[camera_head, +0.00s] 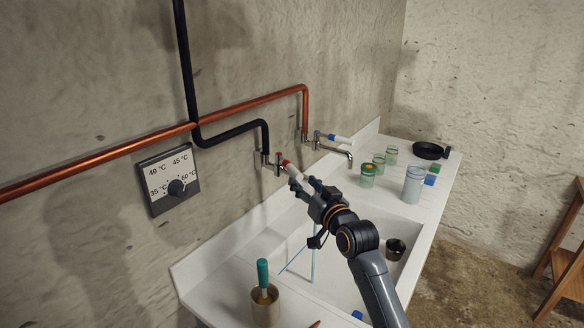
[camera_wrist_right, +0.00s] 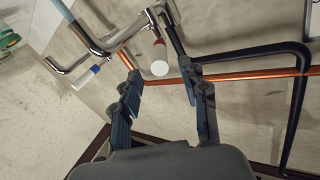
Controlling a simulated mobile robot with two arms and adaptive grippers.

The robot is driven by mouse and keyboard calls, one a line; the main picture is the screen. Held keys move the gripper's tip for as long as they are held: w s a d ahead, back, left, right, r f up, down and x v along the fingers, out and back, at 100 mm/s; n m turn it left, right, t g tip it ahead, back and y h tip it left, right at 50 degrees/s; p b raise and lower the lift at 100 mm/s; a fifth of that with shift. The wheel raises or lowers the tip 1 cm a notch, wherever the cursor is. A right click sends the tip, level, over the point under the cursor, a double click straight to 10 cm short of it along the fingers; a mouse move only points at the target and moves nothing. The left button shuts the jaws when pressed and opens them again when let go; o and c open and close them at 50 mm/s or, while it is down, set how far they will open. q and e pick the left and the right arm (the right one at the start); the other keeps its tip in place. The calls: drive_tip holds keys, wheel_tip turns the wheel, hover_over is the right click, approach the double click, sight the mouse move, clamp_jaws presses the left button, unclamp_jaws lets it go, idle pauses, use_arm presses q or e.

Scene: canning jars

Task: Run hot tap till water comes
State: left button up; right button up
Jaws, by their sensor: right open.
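The tap with the red-marked lever (camera_head: 290,168) sits at the end of the black pipe. In the wrist view this lever (camera_wrist_right: 160,60) points at the camera, between and slightly beyond my right fingertips. My right gripper (camera_head: 301,184) is open at it; its fingers (camera_wrist_right: 161,85) show no grip on it. A pale blue water stream (camera_head: 313,265) falls into the sink; its top is hidden by my gripper. The wrist view shows the stream (camera_wrist_right: 62,10) at a spout end. The blue-marked tap (camera_head: 338,139) is on the copper pipe; no water shows at its spout.
A temperature dial (camera_head: 168,180) is on the wall at left. A brush with a green handle (camera_head: 263,275) stands in a cup (camera_head: 266,307). Jars (camera_head: 368,176), a tall container (camera_head: 413,185) and a black pan (camera_head: 428,150) stand on the right counter. A dark cup (camera_head: 395,249) is in the sink.

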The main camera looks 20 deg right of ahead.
sight(292, 171)
drive_tip(key=w, duration=0.2)
drive_tip(key=w+p, duration=0.1)
drive_tip(key=w, duration=0.3)
drive_tip(key=shift+w+a, duration=0.25)
drive_tip(key=shift+a, duration=0.15)
drive_tip(key=shift+w+a, duration=0.1)
drive_tip(key=shift+w, duration=0.65)
drive_tip(key=c, duration=0.9)
use_arm(q)
drive_tip(key=w+r, duration=0.2)
drive_tip(key=shift+w+d, duration=0.15)
drive_tip(key=shift+w, duration=0.25)
use_arm(e)
clamp_jaws()
